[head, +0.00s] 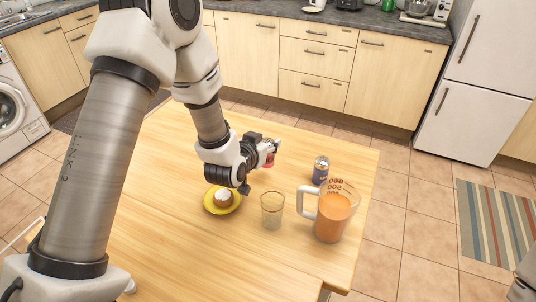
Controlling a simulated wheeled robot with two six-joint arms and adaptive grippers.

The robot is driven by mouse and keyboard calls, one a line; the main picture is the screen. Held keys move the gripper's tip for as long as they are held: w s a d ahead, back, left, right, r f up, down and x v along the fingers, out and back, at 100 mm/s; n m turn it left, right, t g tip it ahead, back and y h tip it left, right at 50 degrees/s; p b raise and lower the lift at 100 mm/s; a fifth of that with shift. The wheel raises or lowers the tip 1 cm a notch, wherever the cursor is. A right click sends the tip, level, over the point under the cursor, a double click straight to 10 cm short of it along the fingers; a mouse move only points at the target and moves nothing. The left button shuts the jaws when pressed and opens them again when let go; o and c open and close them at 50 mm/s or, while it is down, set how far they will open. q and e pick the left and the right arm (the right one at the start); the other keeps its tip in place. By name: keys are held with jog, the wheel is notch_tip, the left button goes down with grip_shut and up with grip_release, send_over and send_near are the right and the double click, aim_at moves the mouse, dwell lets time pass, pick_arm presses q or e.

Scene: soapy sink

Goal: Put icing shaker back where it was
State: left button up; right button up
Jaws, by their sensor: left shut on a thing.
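My left gripper (267,153) is over the table's far half, shut on a small red and pale thing (269,161), which looks like the icing shaker. The fingers and gripper body hide most of it, and I cannot tell whether its base touches the table. The wooden table (160,235) is below it.
A yellow plate (211,207) with a small white-topped cake (223,197) is nearest below the gripper. An empty glass (272,210), a measuring jug of orange liquid (332,215) and a dark can (320,170) stand to the right. The table's far middle looks clear.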

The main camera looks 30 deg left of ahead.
pick_arm(q)
jog(key=f, duration=0.2)
jog(key=w+f, duration=0.1)
jog(key=f, duration=0.2)
jog(key=shift+a, duration=0.15)
jog(key=shift+s+r, duration=0.15)
jog(key=shift+s, duration=0.1)
jog(key=shift+f, duration=0.2)
jog(key=o, duration=1.2)
jog(key=shift+w+f, duration=0.1)
jog(key=shift+w, duration=0.05)
jog(key=shift+o, duration=0.2)
pick_arm(e)
jog(key=shift+w, duration=0.4)
pick_arm(q)
jog(key=shift+r+p, duration=0.3)
jog(key=shift+r, duration=0.15)
jog(key=p+v, duration=0.7)
jog(key=v, duration=0.5)
pick_arm(e)
notch_tip(320, 180, up, 7)
jog(key=shift+r, duration=0.2)
